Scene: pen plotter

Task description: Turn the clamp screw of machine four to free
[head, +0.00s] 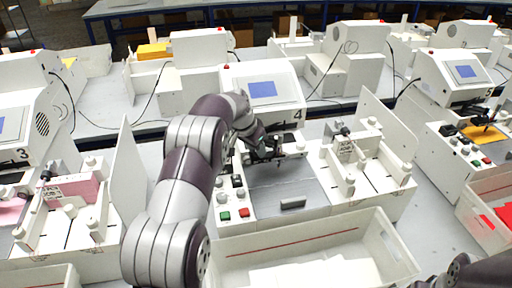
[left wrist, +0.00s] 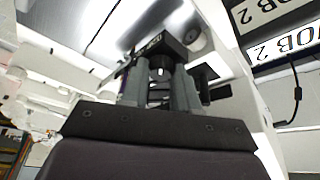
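Machine four (head: 262,88) is the white plotter in the middle of the head view, with a blue screen and a "4" on its front. My left gripper (head: 264,152) is low in front of that panel, over the back of the machine's grey bed (head: 290,185). In the left wrist view its two grey fingers (left wrist: 160,85) stand apart, on either side of a dark round knob (left wrist: 161,66), which looks like the clamp screw, under a dark block. I cannot tell whether the fingers touch the knob. In the head view my gripper hides the knob. My right gripper is out of view.
A button panel with green (head: 225,216) and red (head: 244,212) buttons is left of the bed. A white bin (head: 315,232) stands in front. A holder with upright plates (head: 385,165) is to the right. Machines three (head: 25,115) and five (head: 455,75) flank it. Part of my right arm shows bottom right.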

